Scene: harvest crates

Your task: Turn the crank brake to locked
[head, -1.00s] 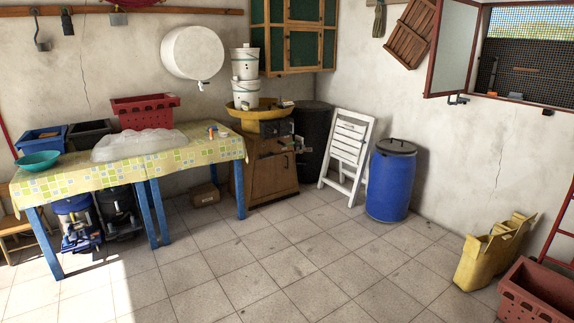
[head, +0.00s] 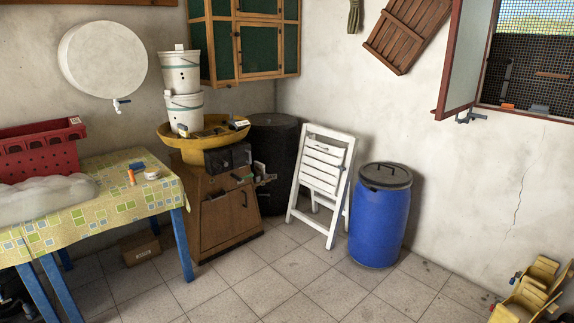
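No part is plainly recognizable as the crank brake. A small metal fitting (head: 266,180) sticks out from the right side of the wooden cabinet (head: 226,222), too small to read its setting. Another grey metal fitting (head: 470,117) sits on the wall under the open window frame. I cannot tell whether either one is the crank brake. Neither of my grippers is in view.
A cloth-covered table (head: 125,200) stands at the left. A white folding chair (head: 322,180) and a blue barrel (head: 380,220) stand along the back right. Yellow objects (head: 535,285) sit at lower right. The tiled floor (head: 290,290) in front is open.

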